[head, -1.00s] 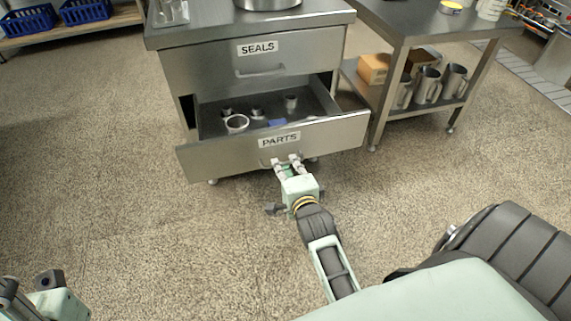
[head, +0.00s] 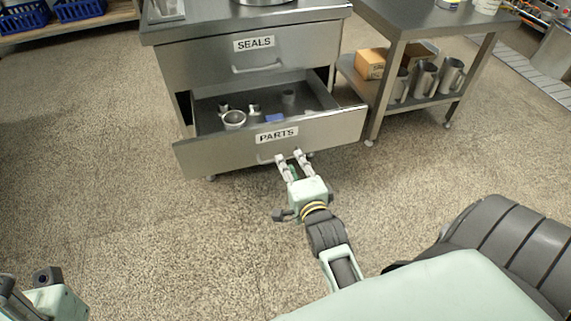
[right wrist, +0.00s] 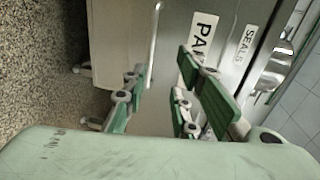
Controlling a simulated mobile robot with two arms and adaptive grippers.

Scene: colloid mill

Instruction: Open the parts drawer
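The parts drawer (head: 220,153) is pulled well out of the steel cabinet, labelled PARTS on its front. Several small metal parts and a blue piece (head: 274,118) lie inside it. Its bar handle (head: 264,160) shows only partly beside my right gripper (head: 289,156). That gripper is at the drawer front with its fingers spread. In the right wrist view the fingers (right wrist: 161,62) are apart, with the drawer front beyond them and nothing clearly gripped. My left gripper (head: 42,296) is cut off at the lower left; its fingers cannot be made out.
The seals drawer (head: 205,64) above is shut. A steel table (head: 400,28) stands to the right, with a cardboard box (head: 370,64) and metal jugs (head: 424,80) on its lower shelf. Blue crates (head: 24,17) are at the far left. The floor before the cabinet is clear.

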